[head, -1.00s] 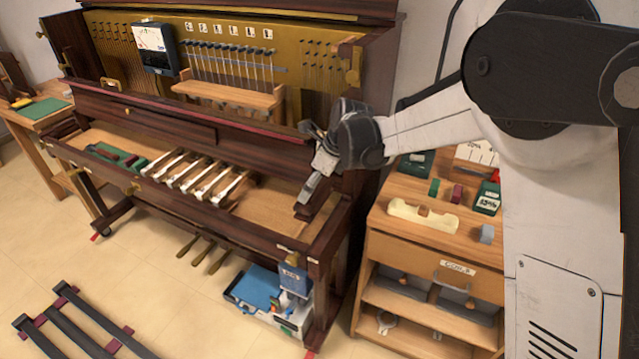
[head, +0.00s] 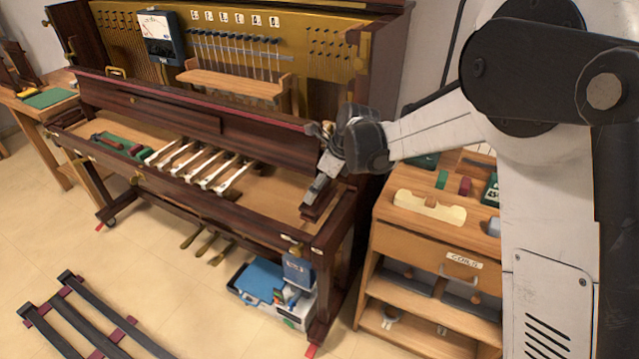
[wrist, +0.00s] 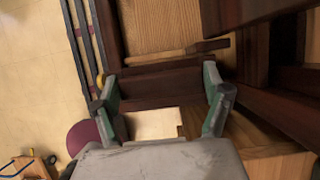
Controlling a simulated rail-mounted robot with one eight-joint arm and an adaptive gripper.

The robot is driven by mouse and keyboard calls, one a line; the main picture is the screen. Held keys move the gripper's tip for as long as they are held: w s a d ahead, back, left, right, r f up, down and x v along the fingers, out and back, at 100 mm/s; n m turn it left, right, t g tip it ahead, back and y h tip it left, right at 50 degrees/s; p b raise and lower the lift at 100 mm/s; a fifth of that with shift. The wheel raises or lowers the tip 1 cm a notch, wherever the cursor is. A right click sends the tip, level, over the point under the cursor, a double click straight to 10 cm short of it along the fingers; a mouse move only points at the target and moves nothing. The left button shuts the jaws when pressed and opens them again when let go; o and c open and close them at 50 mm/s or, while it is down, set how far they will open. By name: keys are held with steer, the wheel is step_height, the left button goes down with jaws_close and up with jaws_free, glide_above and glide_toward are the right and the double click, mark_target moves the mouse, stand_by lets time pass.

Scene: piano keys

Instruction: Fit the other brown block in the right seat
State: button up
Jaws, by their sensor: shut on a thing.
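My gripper (head: 313,195) is at the right end of the piano's key bed (head: 272,190), pointing down. It is shut on a dark brown block (head: 319,207), low over the right end of the bed. In the wrist view the green-lined fingers of my gripper (wrist: 162,82) stand on either side of the brown block (wrist: 160,85). The right seat is mostly hidden under the block and fingers. I cannot tell whether the block touches the bed or is fully down.
Several white keys (head: 200,168) lie left of my gripper, with bare bed between. A wooden cabinet (head: 420,240) with a cream holder (head: 428,207) stands to the right. A blue box (head: 298,268) is below the piano's right front corner. Black rails (head: 85,315) lie on the floor.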

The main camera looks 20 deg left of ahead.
steer(key=shift+f+b, duration=0.85)
steer(key=shift+f, duration=1)
steer(key=shift+f+b, duration=1.35)
steer(key=shift+f, duration=0.45)
steer(key=shift+b, duration=0.3)
steer(key=o, duration=1.4)
steer(key=v, duration=1.2)
steer(key=shift+a, duration=0.1)
